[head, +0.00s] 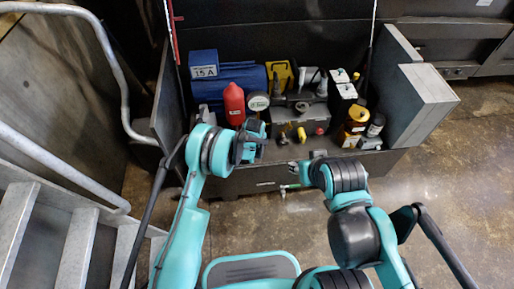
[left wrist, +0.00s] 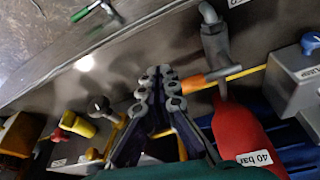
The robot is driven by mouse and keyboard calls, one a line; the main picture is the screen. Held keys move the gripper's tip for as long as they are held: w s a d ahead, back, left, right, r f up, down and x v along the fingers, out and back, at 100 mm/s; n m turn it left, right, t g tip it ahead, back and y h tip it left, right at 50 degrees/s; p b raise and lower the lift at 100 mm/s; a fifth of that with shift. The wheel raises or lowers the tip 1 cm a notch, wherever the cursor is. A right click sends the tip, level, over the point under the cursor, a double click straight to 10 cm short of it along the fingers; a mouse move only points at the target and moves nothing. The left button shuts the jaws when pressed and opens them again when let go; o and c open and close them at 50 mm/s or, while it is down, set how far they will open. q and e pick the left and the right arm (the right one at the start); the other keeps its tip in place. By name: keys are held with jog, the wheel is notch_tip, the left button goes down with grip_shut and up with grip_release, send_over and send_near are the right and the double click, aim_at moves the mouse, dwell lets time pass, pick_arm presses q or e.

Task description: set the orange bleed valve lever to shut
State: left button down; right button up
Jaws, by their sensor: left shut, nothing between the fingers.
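The orange lever (left wrist: 202,80) shows in the left wrist view, beside a grey valve fitting (left wrist: 215,42) at the end of the red bottle labelled 40 bar (left wrist: 240,135). My left gripper (left wrist: 158,76) is shut and empty, with its fingertips just left of the lever's near end; a small gap seems to separate them. In the head view my left gripper (head: 250,146) is in front of the red bottle (head: 234,103), and I cannot make out the lever there. My right gripper (head: 298,168) is at the box's front edge, its fingers too small to read.
A blue motor marked 15 A (head: 225,75), a pressure gauge (head: 258,102) and several bottles crowd the box. A yellow knob (left wrist: 76,124) and a green-handled tap (left wrist: 86,11) show in the left wrist view. Metal stairs (head: 75,245) stand at left; floor at right is clear.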

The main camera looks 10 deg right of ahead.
pick_arm(q)
jog(key=p+v, duration=0.4)
jog(key=v, duration=0.8)
jog(key=shift+d, duration=0.4)
jog(key=shift+r, duration=0.1)
jog(key=s+a+r+t, duration=0.1)
jog(key=s+a+r, duration=0.2)
jog(key=a+r, duration=0.35)
jog(key=s+a+r+n, duration=0.1)
jog(key=s+a+r, duration=0.25)
jog(key=r, duration=0.65)
jog(key=s+a+r+t, duration=0.1)
jog(key=s+a+r, duration=0.1)
jog(key=a+r, duration=0.5)
jog(key=s+a+r, duration=0.1)
jog(key=s+a, duration=0.2)
jog(key=s, duration=0.3)
jog(key=s+a+r+n+t, duration=0.1)
jog(key=s+a+r, duration=0.1)
jog(key=s, duration=0.5)
jog(key=s+a+r, duration=0.1)
jog(key=s+a, duration=0.3)
jog(key=s, duration=0.2)
jog(key=shift+s+a+r+n+t+y, duration=0.2)
jog(key=shift+a+r+n+t+y, duration=0.1)
jog(key=shift+r+t+y, duration=0.1)
